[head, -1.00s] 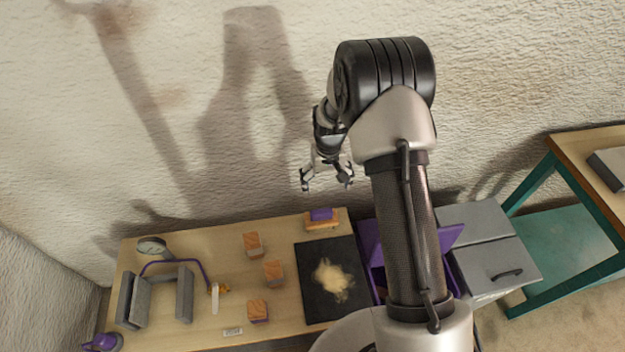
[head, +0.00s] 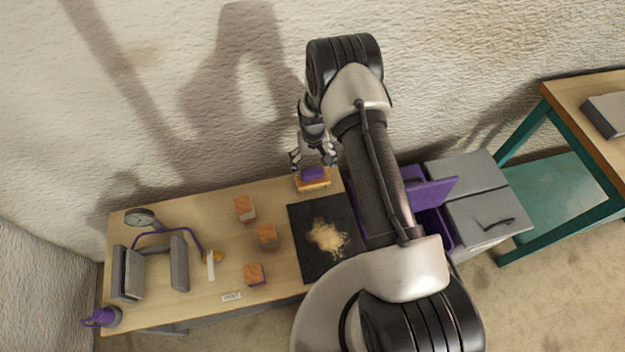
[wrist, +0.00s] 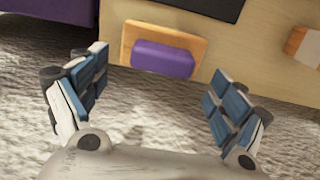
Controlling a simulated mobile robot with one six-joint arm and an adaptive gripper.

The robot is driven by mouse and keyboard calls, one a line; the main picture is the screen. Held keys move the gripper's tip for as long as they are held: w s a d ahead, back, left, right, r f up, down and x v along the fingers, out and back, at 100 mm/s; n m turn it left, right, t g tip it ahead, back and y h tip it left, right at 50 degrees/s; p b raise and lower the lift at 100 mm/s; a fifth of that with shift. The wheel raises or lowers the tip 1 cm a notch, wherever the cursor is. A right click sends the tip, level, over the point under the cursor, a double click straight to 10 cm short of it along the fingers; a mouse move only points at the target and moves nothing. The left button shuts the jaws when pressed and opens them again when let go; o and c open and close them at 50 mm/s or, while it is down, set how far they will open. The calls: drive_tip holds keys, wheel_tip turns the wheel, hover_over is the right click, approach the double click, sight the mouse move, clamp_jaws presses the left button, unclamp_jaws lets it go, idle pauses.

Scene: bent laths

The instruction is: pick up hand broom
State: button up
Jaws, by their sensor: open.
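The hand broom (head: 312,184), a wooden block with a purple grip on top, lies at the back edge of the workbench (head: 185,225). In the wrist view the hand broom (wrist: 162,58) lies ahead of the fingers, between their lines. My gripper (head: 313,164) is open and empty, close above the broom, and partly covers it in the head view. The gripper (wrist: 155,78) shows its two blue-padded fingers spread wide in the wrist view, apart from the broom.
A black mat (head: 312,262) with a pile of sawdust (head: 327,238) lies in front of the broom. A purple open bin (head: 437,228) and grey cabinet (head: 480,205) are at right. The wall is close behind the bench.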

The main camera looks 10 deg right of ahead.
sight(313, 170)
wheel_tip(313, 170, down, 5)
drive_tip(key=shift+s+a+f+b, duration=0.1)
drive_tip(key=shift+a+b, duration=0.05)
drive_tip(key=shift+b, duration=0.7)
drive_tip(key=c, duration=1.3)
